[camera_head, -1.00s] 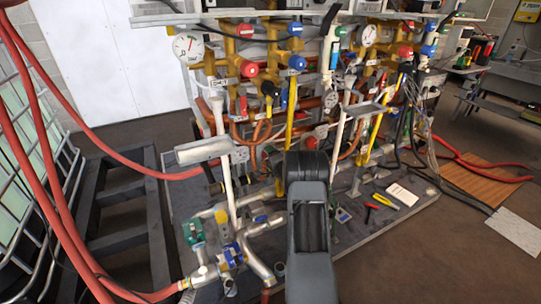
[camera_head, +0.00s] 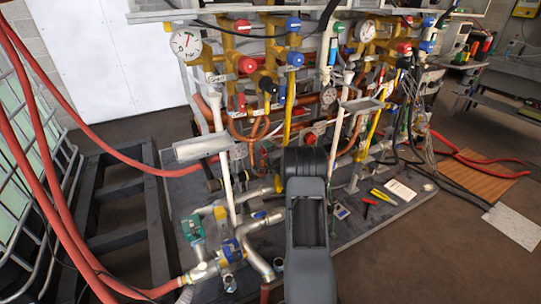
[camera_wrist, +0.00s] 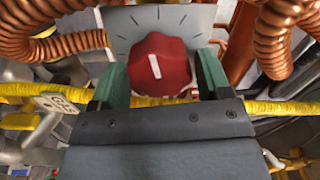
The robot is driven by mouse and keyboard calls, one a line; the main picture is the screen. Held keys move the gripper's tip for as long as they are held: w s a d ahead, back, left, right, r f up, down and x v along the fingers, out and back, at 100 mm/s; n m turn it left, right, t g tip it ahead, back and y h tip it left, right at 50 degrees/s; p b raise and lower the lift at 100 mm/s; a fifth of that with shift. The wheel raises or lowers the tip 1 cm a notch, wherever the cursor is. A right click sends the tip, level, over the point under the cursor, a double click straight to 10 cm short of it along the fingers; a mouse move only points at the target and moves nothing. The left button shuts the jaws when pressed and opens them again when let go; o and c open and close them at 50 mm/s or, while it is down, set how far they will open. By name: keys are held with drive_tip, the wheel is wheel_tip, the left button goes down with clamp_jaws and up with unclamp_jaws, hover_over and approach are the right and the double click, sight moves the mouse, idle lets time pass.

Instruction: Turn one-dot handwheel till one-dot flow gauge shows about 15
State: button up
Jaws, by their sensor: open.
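In the wrist view a red handwheel (camera_wrist: 160,66) with a white pointer line stands in front of a grey plate (camera_wrist: 125,22) with black tick marks. The pointer leans slightly left of straight up. My gripper (camera_wrist: 163,74) is open, its green fingers on either side of the handwheel; I cannot tell if they touch it. No dot mark is readable on the handwheel. In the head view, round white gauges show at the upper left (camera_head: 186,43) and upper right (camera_head: 366,30). A smaller gauge (camera_head: 328,95) sits between them. Which is the one-dot flow gauge cannot be told.
A yellow pipe (camera_wrist: 280,107) runs across behind my gripper, with a small tag (camera_wrist: 58,102) at its left. Copper coils (camera_wrist: 285,35) crowd both upper sides. Red hoses (camera_head: 45,170) hang at left; pliers (camera_head: 384,196) lie on the base plate.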

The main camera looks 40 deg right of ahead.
drive_tip(key=s+a+p, duration=0.1)
drive_tip(key=s+a, duration=0.1)
drive_tip(key=s, duration=1.1)
drive_tip(key=shift+s+p, duration=0.3)
drive_tip(key=shift+s, duration=0.05)
drive_tip(key=s+d+f+n+g+h, duration=0.2)
drive_tip(key=s+f+n+g, duration=0.25)
drive_tip(key=f+g, duration=0.3)
drive_tip(key=s+a+r+n+g+p, duration=0.2)
drive_tip(key=s+a+g+p, duration=0.1)
drive_tip(key=s+g, duration=0.1)
drive_tip(key=s+a+r+n+g+y+p, duration=0.1)
drive_tip(key=s+a+r+n+p, duration=0.2)
drive_tip(key=a+r, duration=0.6)
drive_tip(key=s+a+r+n+y+p, duration=0.2)
drive_tip(key=s+a+r+n+p, duration=0.2)
drive_tip(key=r, duration=1.2)
drive_tip(key=s+a+r+n+g+y+p, duration=0.1)
drive_tip(key=s+a+r+n+p, duration=0.3)
drive_tip(key=a+r+p, duration=0.5)
drive_tip(key=s+a+r, duration=0.1)
drive_tip(key=a+r, duration=0.2)
drive_tip(key=a, duration=0.4)
drive_tip(key=shift+r+g+y, duration=0.15)
drive_tip(key=shift+g+y, duration=0.15)
drive_tip(key=shift+g, duration=0.05)
